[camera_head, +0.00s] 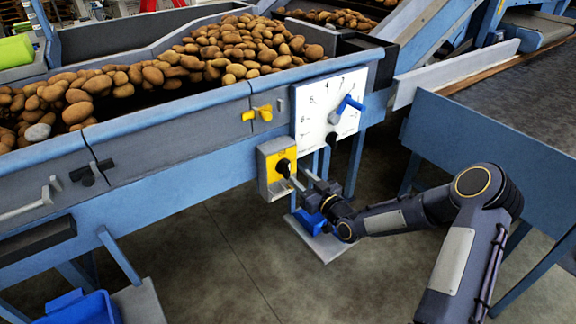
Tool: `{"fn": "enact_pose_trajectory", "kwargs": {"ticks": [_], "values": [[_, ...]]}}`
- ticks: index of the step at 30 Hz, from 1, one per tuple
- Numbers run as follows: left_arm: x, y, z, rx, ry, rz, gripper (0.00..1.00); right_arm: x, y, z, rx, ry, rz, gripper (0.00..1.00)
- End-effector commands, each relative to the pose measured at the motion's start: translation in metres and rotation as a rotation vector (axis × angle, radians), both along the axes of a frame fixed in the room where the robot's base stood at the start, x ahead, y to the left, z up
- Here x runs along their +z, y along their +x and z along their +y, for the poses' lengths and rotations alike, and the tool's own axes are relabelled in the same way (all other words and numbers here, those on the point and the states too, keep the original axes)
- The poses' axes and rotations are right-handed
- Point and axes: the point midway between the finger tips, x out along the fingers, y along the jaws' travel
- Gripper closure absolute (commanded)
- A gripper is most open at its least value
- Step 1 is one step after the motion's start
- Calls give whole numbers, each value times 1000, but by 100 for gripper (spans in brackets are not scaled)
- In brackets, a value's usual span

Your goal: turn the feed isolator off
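The feed isolator appears to be the grey box (263,172) with a yellow front plate and a black rotary knob (283,168), mounted on the blue side of the grader. The knob's exact pointing direction is too small to tell. My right gripper (297,176) reaches in from the right, with its fingertips just right of the knob. Its two light fingers look apart, and nothing shows between them. Whether a finger touches the knob I cannot tell. My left gripper is not in view.
A white dial panel (318,110) with a blue lever (348,103) is just above the isolator. Potatoes (215,55) fill the hopper above. A grey plate (322,243) and blue item lie below my gripper. Open floor lies in front.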

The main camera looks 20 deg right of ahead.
Motion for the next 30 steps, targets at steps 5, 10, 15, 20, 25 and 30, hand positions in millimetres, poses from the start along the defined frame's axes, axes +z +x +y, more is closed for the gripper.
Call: {"fn": "enact_pose_trajectory", "kwargs": {"ticks": [5, 10, 15, 20, 25, 30], "values": [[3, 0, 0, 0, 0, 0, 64, 1, 29, 12, 1, 1, 1, 62], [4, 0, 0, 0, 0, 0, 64, 1, 48, 19, 2, 1, 1, 62], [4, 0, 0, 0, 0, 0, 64, 0, 56, 21, 1, 1, 4, 62], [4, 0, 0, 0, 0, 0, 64, 0, 56, 21, 1, 0, 4, 62], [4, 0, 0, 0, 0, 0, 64, 0, 56, 21, 1, 0, 4, 76], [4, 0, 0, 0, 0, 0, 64, 0, 56, 21, 1, 0, 4, 98]]}}
